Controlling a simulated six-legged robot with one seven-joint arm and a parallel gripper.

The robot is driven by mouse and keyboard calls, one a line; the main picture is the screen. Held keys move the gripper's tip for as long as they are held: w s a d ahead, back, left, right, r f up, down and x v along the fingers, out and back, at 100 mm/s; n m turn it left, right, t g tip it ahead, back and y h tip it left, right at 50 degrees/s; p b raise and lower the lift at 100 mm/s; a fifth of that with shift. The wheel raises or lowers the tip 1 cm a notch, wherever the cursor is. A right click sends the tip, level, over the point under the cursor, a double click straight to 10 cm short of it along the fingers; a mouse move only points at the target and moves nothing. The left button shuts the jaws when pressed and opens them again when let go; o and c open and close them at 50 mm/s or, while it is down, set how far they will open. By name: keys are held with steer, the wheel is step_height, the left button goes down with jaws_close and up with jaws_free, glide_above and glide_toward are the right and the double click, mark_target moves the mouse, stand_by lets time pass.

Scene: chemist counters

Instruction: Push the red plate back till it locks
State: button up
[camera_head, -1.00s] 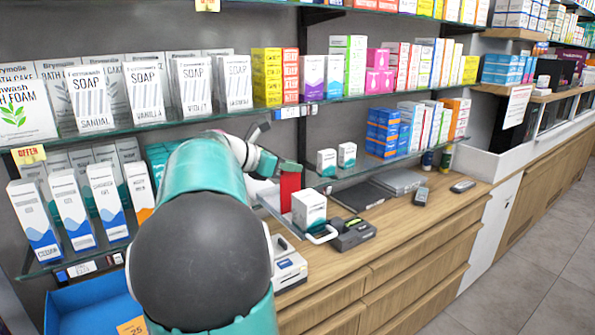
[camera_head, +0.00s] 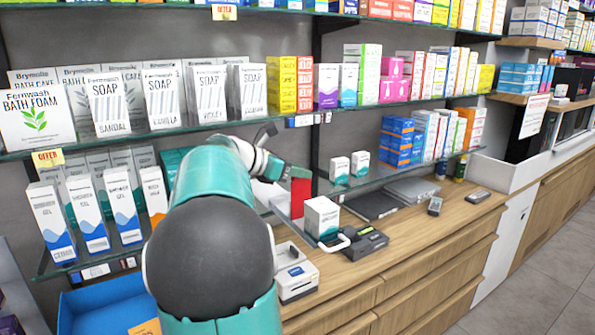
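The red plate (camera_head: 298,196) stands upright over the wooden counter, behind a white box with a teal base. My arm, teal with a dark grey joint, fills the lower middle and reaches towards the shelves. My gripper (camera_head: 292,172) is at the upper edge of the red plate and looks close to or touching it. The fingers are small and partly hidden by the arm, so I cannot tell whether they are open or shut. What the plate is mounted on is mostly hidden.
The white box (camera_head: 321,217) stands just in front of the red plate, beside a dark card device (camera_head: 365,242). A white printer-like device (camera_head: 296,274) is nearer. Glass shelves with several boxes run behind. The counter's right part (camera_head: 455,215) is mostly clear.

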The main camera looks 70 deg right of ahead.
steer(key=v, duration=1.3)
steer(key=shift+w+a, duration=0.15)
steer(key=shift+w, duration=0.05)
steer(key=shift+r, duration=0.1)
